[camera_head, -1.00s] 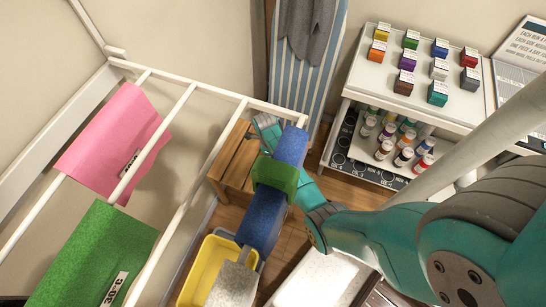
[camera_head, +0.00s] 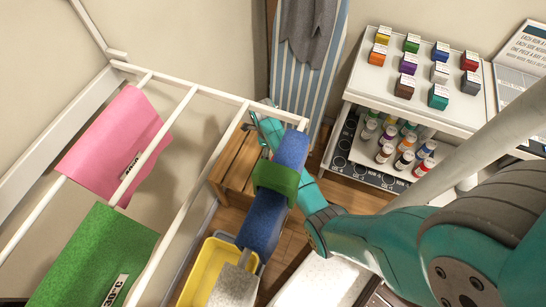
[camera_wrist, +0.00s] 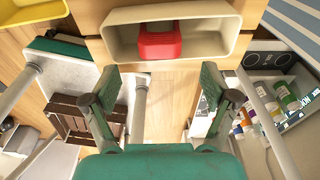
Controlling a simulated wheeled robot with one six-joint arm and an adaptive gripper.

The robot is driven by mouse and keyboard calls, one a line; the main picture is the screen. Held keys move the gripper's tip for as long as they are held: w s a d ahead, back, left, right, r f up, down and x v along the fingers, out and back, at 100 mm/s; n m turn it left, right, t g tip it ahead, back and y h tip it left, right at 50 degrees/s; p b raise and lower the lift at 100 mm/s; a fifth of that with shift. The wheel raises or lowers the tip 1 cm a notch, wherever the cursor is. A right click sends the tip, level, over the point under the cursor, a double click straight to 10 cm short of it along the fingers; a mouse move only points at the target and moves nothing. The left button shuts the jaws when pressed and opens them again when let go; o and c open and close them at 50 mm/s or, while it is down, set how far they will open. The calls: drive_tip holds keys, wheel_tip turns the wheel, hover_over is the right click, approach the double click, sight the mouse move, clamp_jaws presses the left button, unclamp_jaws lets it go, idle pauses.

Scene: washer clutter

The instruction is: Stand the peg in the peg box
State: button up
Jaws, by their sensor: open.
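My gripper (camera_wrist: 160,82) is open in the wrist view, with its two green fingers wide apart and only wooden floor showing between them. In the head view, part of my gripper (camera_head: 266,132) shows beyond the hanging blue cloth, which hides the rest. A beige open box (camera_wrist: 118,42) lies beyond the fingertips in the wrist view. A red block-like thing (camera_wrist: 160,42) is inside it. I cannot tell whether these are the peg box and the peg. No other clear peg shows.
A white drying rack (camera_head: 190,195) with pink, green and blue cloths (camera_head: 263,222) stands close to my arm. A wooden stand (camera_head: 237,165) is behind it. A dark slatted crate (camera_wrist: 72,120) is at left in the wrist view. A white trolley (camera_head: 415,100) holds small boxes and bottles.

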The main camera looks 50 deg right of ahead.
wheel_tip(320, 180, up, 5)
drive_tip(key=s+a+f+n+t+h, duration=0.1)
drive_tip(key=s+a+f+n+t, duration=0.3)
drive_tip(key=s+a+f+n, duration=0.35)
drive_tip(key=s+a+r+n+t, duration=0.1)
drive_tip(key=s+a+n+t, duration=0.3)
drive_tip(key=s+a+n, duration=0.4)
drive_tip(key=s+a+r+n+t, duration=0.2)
drive_tip(key=s+r+n, duration=0.3)
drive_tip(key=r, duration=0.4)
drive_tip(key=s+a+r+n+t+y, duration=0.1)
drive_tip(key=s+r+n+t, duration=0.2)
drive_tip(key=s+r+n, duration=0.3)
drive_tip(key=s+a+r+n+t, duration=0.2)
drive_tip(key=s+r+n, duration=0.3)
drive_tip(key=r, duration=0.9)
drive_tip(key=shift+s+a+t, duration=0.35)
drive_tip(key=shift+s+t, duration=0.35)
drive_tip(key=shift+s, duration=0.15)
drive_tip(key=shift+n, duration=0.25)
